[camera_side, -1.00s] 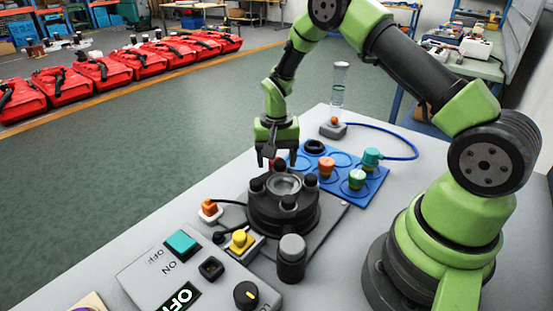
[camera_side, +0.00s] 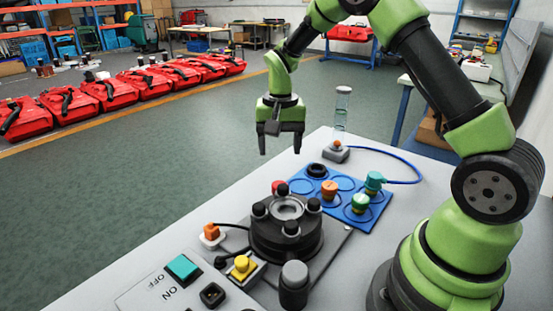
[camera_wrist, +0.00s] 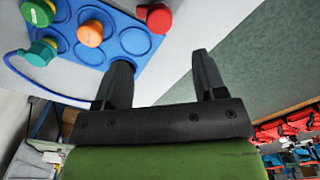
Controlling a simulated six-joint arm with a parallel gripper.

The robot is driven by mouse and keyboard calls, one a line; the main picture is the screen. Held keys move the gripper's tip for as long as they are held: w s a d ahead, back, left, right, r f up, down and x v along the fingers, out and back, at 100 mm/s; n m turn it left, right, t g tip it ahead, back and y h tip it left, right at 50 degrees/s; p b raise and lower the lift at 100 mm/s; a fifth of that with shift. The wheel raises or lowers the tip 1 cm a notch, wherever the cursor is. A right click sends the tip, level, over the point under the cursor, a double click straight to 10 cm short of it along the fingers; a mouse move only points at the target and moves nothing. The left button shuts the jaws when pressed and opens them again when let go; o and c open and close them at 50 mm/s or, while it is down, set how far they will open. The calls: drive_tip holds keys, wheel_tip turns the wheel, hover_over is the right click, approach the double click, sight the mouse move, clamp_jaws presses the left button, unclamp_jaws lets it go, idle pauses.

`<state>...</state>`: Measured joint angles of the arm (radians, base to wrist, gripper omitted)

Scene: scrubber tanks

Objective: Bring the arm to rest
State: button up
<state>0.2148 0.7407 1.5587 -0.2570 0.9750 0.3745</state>
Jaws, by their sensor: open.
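My gripper (camera_side: 280,142) is open and empty in the side view, its fingers pointing down. It hangs in the air above and behind the black round fixture (camera_side: 286,232), apart from everything on the table. In the wrist view my gripper (camera_wrist: 160,75) also shows two spread fingers with nothing between them. The blue tray (camera_wrist: 67,50) with coloured caps lies beyond the left finger there.
The blue tray holds an orange cap (camera_side: 329,189), a green cap (camera_side: 360,202) and a teal piece (camera_side: 374,181). A clear tube (camera_side: 342,108) stands behind it. A control box (camera_side: 160,290) is at the front left. Red tanks (camera_side: 137,84) line the floor.

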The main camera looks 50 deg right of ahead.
drive_tip(key=s+a+r+n+t, duration=0.1)
drive_tip(key=s+a+r+t, duration=0.15)
drive_tip(key=r, duration=0.55)
drive_tip(key=s+a+r+n+t+y, duration=0.1)
drive_tip(key=s+a+r, duration=0.3)
drive_tip(key=s, duration=0.5)
drive_tip(key=s+a+r+n+t+y, duration=0.1)
drive_tip(key=s+a+r+n+t, duration=0.2)
drive_tip(key=s, duration=0.6)
wheel_tip(320, 180, up, 2)
drive_tip(key=shift+s+a+n+t, duration=0.2)
drive_tip(key=shift+a+n+t, duration=0.15)
drive_tip(key=shift+a+n, duration=0.05)
